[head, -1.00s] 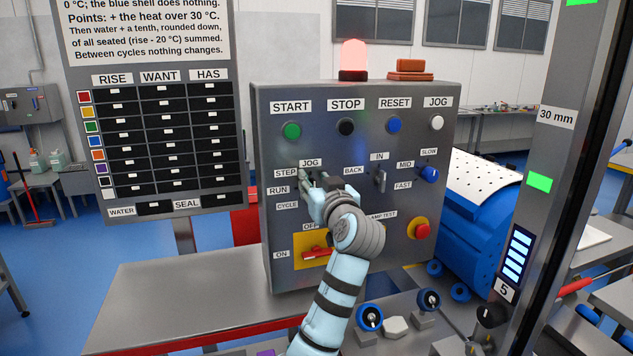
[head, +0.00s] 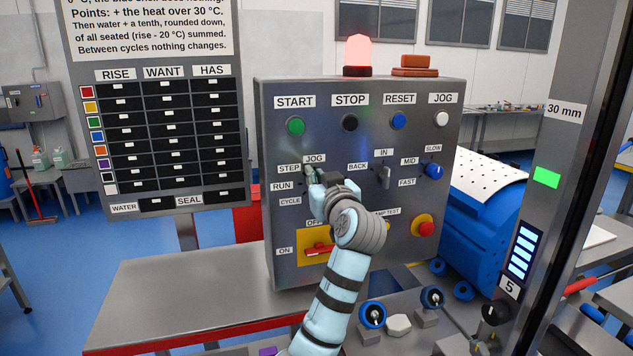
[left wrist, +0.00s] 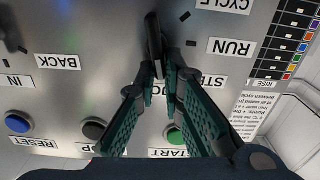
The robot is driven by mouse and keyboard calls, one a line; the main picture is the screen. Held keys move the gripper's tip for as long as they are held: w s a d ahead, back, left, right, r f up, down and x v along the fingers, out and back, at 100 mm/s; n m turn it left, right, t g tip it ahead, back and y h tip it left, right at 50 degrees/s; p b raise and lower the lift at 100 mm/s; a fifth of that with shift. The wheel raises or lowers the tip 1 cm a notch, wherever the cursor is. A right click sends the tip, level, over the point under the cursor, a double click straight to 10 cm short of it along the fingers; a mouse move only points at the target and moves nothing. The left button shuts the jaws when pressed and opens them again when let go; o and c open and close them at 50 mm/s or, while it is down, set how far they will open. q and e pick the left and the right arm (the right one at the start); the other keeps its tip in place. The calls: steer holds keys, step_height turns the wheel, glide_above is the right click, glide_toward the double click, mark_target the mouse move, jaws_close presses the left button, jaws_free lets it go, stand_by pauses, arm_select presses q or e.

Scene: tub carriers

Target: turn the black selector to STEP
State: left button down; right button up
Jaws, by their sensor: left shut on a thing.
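The black selector (left wrist: 153,32) is on the grey control panel (head: 283,222), among the labels JOG (head: 314,159), STEP (head: 289,168), RUN (head: 282,186) and CYCLE (head: 290,201). My left gripper (left wrist: 164,73) is shut on one end of its handle, which shows between the teal fingertips in the left wrist view. That view is upside down; the handle stands almost upright in it, its held end towards JOG, but the fingers hide the exact mark. In the head view my left gripper (head: 317,178) covers most of the selector. My right gripper is not in view.
A BACK/IN selector (head: 385,176) and a blue SLOW/MID/FAST knob (head: 433,171) are to the right. Below are a red ON/OFF switch (head: 318,249) and a red round button (head: 425,228). START (head: 295,126) and other buttons line the top.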

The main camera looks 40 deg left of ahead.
arm_select(q)
steer(key=shift+s+a+f+n+b, duration=0.15)
steer(key=shift+s+n+b, duration=0.05)
steer(key=shift+n+b, duration=1.1)
steer(key=shift+s+a+f+n+b, duration=0.1)
steer(key=shift+s+n+b, duration=0.05)
steer(key=shift+n+b, duration=1.1)
steer(key=shift+s+a+f+n+b, duration=0.15)
steer(key=shift+s+n+b, duration=0.05)
steer(key=shift+n+b, duration=1.05)
steer(key=shift+r, duration=0.1)
steer(key=c, duration=2)
jaws_free()
steer(key=shift+c, duration=0.2)
steer(key=o, duration=0.4)
steer(key=shift+d, duration=0.2)
